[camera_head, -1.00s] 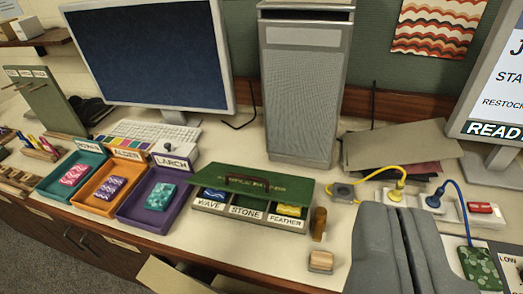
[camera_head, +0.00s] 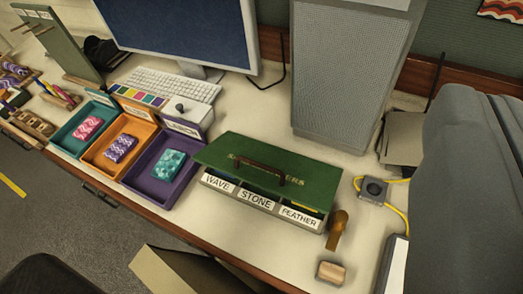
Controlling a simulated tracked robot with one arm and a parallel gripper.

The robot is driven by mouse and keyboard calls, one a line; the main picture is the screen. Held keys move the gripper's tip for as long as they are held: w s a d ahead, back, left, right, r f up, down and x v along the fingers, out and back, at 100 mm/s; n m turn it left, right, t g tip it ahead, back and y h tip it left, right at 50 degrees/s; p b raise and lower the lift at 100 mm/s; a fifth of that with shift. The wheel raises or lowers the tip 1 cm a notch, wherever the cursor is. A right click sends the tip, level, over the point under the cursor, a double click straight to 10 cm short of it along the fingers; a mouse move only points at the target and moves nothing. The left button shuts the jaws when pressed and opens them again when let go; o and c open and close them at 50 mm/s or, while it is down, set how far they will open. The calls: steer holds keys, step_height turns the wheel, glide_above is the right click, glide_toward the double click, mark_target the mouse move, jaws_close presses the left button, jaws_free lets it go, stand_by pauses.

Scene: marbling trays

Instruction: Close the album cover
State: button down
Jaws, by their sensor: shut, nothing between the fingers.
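The album (camera_head: 255,199) is a low box on the desk with front labels WAVE, STONE and FEATHER. Its green cover (camera_head: 230,150) has gold lettering and a brown handle (camera_head: 262,172). The cover slopes over the box, partly raised; a dark gap shows beneath its front edge, with a bit of yellow above FEATHER. My gripper (camera_head: 456,92) is the large grey shape at the right edge, partly out of frame. It is shut and empty, to the right of the album and apart from the cover.
Teal, orange and purple trays (camera_head: 138,188) with patterned blocks stand left of the album. A grey tower (camera_head: 345,85) stands behind it. A brown-handled stamp (camera_head: 338,228), a small wooden block (camera_head: 331,271) and a yellow cable (camera_head: 397,219) lie to its right.

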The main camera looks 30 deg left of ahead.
steer(key=w+a+f+g+p, duration=0.2)
steer(key=w+a+f, duration=0.1)
steer(key=w, duration=0.2)
steer(key=g+p, duration=0.8)
steer(key=p, duration=0.1)
glide_above(260, 165)
steer(key=f, duration=3.5)
steer(key=shift+w+f, duration=0.15)
steer(key=shift+w, duration=0.05)
steer(key=shift+s+f, duration=0.15)
steer(key=shift+f, duration=0.55)
